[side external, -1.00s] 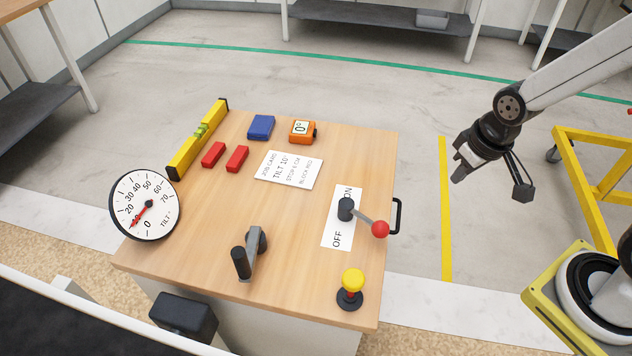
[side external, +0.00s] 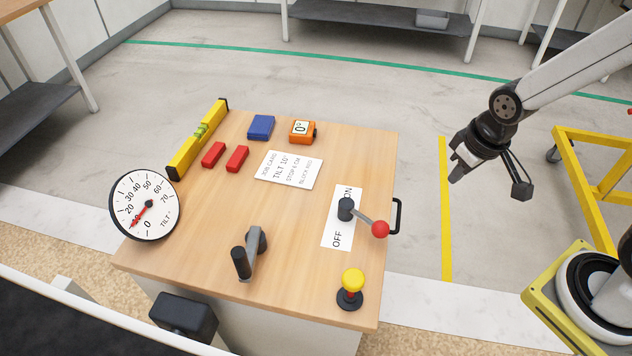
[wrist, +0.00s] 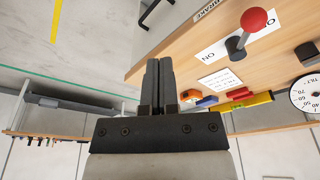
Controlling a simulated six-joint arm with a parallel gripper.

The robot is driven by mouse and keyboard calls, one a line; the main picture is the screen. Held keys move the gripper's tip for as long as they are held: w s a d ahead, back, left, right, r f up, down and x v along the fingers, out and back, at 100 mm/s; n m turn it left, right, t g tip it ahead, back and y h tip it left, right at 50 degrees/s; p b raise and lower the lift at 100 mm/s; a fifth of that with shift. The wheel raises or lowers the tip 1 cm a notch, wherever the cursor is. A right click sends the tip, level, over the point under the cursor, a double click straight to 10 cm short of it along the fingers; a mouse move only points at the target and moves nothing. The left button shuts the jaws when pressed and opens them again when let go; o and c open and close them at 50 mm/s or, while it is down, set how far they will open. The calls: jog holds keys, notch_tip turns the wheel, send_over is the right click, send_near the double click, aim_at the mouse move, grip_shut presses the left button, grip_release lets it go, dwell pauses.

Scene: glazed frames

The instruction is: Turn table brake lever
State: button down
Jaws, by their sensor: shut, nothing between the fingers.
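The brake lever (side external: 366,217) has a dark hub, a grey arm and a red ball knob (side external: 380,229). It sits on a white plate (side external: 334,232) marked ON and OFF at the right side of the wooden table top. Its arm points right and slightly toward the front, off the plate. The lever also shows in the wrist view (wrist: 238,42), upper right. My gripper (side external: 456,176) hangs in the air to the right of the table, apart from the lever. In the wrist view, its two fingers (wrist: 159,65) are together with nothing between them.
The table top (side external: 200,240) also carries a tilt dial (side external: 160,215), yellow level (side external: 183,157), blue block (side external: 261,127), orange gauge (side external: 310,139), red blocks (side external: 236,159), job card (side external: 270,173), grey crank (side external: 252,256) and yellow-capped button (side external: 353,277). A black handle (side external: 398,216) juts from the right edge.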

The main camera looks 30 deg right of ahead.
jog(key=w+a+r+n+g+h, duration=0.1)
jog(key=a+r+n+g+h, duration=0.1)
jog(key=a+n, duration=1.7)
jog(key=a, duration=0.4)
jog(key=shift+w+n+h, duration=0.2)
jog(key=shift+n+h, duration=0.1)
jog(key=shift+n, duration=0.1)
jog(key=x, duration=1)
jog(key=d, duration=0.3)
jog(key=shift+w+f, duration=0.2)
jog(key=shift+w, duration=0.05)
jog(key=shift+w+d+f, duration=0.1)
jog(key=shift+d, duration=0.35)
